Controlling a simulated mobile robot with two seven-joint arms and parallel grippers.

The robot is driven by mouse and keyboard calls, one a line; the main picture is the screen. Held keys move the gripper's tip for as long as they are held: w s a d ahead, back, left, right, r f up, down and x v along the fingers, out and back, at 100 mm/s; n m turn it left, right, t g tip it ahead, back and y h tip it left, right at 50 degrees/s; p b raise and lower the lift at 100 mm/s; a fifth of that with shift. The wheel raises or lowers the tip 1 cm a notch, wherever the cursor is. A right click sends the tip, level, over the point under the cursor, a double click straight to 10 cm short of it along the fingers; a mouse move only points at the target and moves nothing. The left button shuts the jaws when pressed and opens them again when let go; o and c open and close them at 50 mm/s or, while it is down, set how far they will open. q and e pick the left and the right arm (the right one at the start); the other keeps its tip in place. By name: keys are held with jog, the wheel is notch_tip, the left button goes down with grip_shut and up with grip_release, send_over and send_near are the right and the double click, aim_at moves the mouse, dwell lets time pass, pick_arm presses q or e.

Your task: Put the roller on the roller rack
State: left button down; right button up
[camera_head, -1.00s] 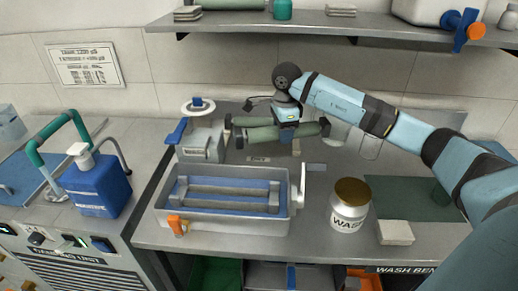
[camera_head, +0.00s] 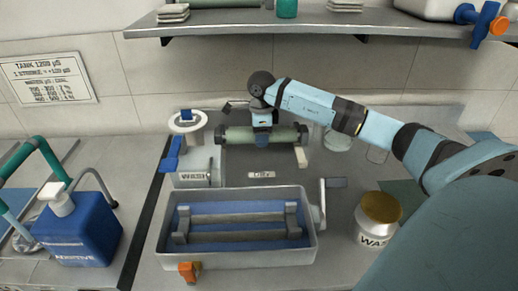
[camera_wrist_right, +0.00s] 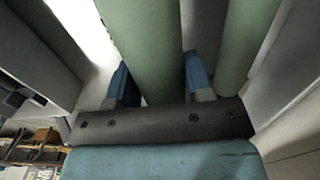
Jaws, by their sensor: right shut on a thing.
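A green roller (camera_head: 285,135) with dark ends lies level across the back of the bench. My right gripper (camera_head: 262,132) points down and is shut on its middle. In the right wrist view the roller (camera_wrist_right: 145,45) runs between my two blue fingers (camera_wrist_right: 158,82). A second green roller (camera_wrist_right: 248,45) lies parallel beside it there; I cannot make it out separately in the head view now. A grey tray (camera_head: 237,262) with blue inside holds two bars between notched end supports. I cannot tell for sure which fixture is the roller rack. My left gripper is out of view.
A white-topped wash unit (camera_head: 195,165) stands left of the roller. A small label plate (camera_head: 262,174) lies between roller and tray. A gold-lidded jar (camera_head: 381,208) stands right of the tray, a blue jug (camera_head: 78,232) far left. A shelf (camera_head: 330,22) hangs above the back.

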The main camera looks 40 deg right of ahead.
jog(key=shift+w+f, duration=0.1)
jog(key=shift+f, duration=2.4)
jog(key=shift+f, duration=0.1)
jog(key=shift+f, duration=0.15)
jog(key=o, duration=1.1)
jog(key=shift+o, duration=0.2)
notch_tip(320, 180, up, 12)
jog(key=shift+r, duration=0.25)
jog(key=shift+f, duration=0.1)
